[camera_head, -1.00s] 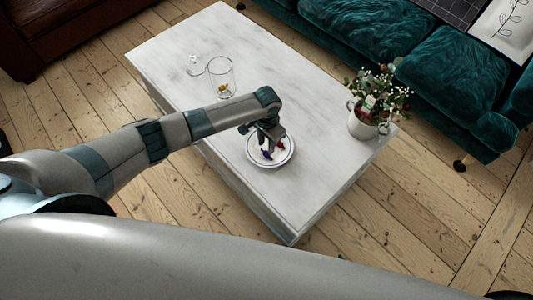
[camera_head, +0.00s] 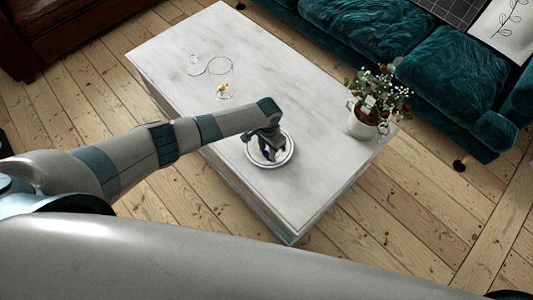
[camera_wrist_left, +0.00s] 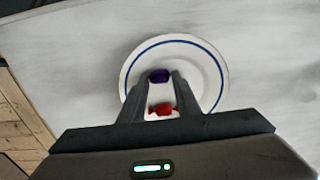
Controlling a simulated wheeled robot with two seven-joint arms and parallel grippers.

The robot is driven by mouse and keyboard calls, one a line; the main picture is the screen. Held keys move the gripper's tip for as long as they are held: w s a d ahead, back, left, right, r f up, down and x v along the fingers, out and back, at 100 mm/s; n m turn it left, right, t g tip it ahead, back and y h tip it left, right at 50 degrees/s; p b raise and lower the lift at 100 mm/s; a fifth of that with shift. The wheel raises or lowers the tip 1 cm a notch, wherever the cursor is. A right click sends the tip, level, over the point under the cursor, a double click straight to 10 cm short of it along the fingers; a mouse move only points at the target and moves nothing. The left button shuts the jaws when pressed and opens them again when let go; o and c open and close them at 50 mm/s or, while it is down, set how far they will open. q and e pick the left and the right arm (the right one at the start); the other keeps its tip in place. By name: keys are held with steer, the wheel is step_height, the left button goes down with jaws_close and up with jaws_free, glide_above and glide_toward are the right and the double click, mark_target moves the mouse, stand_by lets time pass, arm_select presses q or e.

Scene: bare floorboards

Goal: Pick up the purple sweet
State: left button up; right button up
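The purple sweet (camera_wrist_left: 159,75) lies on the white plate with a blue ring (camera_wrist_left: 208,58), seen between the fingertips of my left gripper (camera_wrist_left: 160,80) in the left wrist view. My left gripper (camera_head: 267,153) points down over the plate (camera_head: 288,159) in the head view, fingers apart. A bit of the purple sweet (camera_head: 266,153) shows between them. I cannot tell whether either finger touches it. A red sweet (camera_wrist_left: 163,109) also shows between the fingers, closer to the palm in the picture. My right gripper is not in view.
The plate is on a pale table (camera_head: 225,165). A clear glass (camera_head: 221,78) with something yellow inside stands farther back. A potted plant (camera_head: 368,122) stands at the right edge. A teal sofa (camera_head: 440,75) is behind the table.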

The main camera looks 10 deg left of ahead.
mark_target(267, 152)
arm_select(q)
steer(key=c, duration=0.7)
steer(key=shift+r, duration=0.8)
step_height(267, 152, up, 2)
steer(key=shift+r, duration=0.25)
steer(key=shift+s+a+r, duration=0.15)
steer(key=shift+s+r, duration=1)
steer(key=shift+s, duration=0.8)
steer(key=shift+s+a+r, duration=0.15)
steer(key=shift+s+r, duration=1)
steer(key=shift+s, duration=0.8)
steer(key=shift+s+a+r, duration=0.15)
steer(key=shift+s+r, duration=1)
steer(key=shift+s, duration=0.8)
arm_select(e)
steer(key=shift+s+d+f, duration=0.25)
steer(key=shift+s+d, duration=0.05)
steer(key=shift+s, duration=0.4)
